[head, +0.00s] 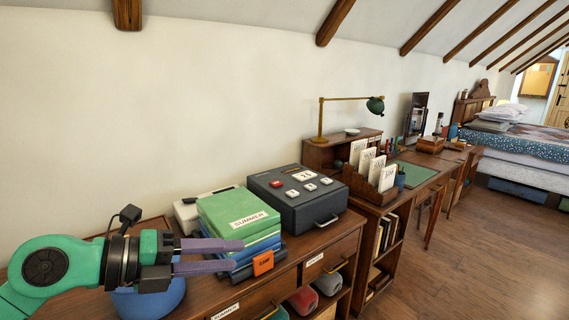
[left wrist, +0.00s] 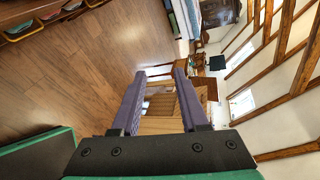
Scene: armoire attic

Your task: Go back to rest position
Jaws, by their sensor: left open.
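My left gripper (head: 212,256) comes in from the left in the head view, level above the left end of the dresser (head: 205,302). Its two purple fingers are apart with nothing between them. They point right, in front of the stack of green and blue books (head: 238,214) labelled SUMMER. I cannot tell whether they touch the stack. In the left wrist view the open fingers (left wrist: 160,72) also show empty, with the room behind them. A blue rounded object (head: 150,302) is partly hidden below the gripper. My right gripper is not in view.
A dark box with buttons (head: 296,196) stands right of the books. A card rack (head: 366,182), a lamp (head: 340,100) and a desk (head: 425,172) lie farther right. A bed (head: 520,140) stands at the back. The wooden floor (head: 480,250) at the right is clear.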

